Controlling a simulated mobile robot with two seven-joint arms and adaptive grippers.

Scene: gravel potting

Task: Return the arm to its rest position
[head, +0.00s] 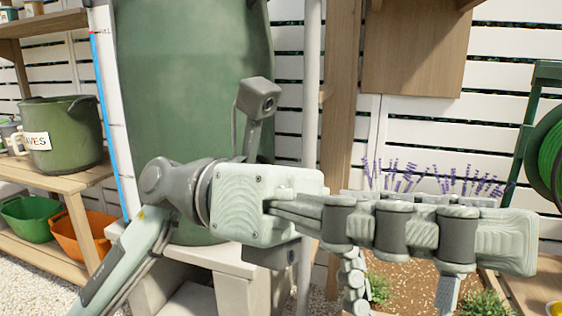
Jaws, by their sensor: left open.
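My left arm comes in from the lower left. Its gripper (440,245) fills the middle and right of the head view, close to the camera and pointing right. The fingers are open and I see nothing held between them. One large jointed finger stretches across the picture, and other finger parts show below it. The gripper hides part of the planted bed behind it. My right arm and right gripper are not in view.
A large green barrel (190,90) stands on grey blocks (215,262) behind the arm. On the left, a wooden bench (85,180) holds a green bucket (65,150); green (30,220) and orange (80,238) tubs sit below. Lavender (395,172) and a hose reel (548,150) are right.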

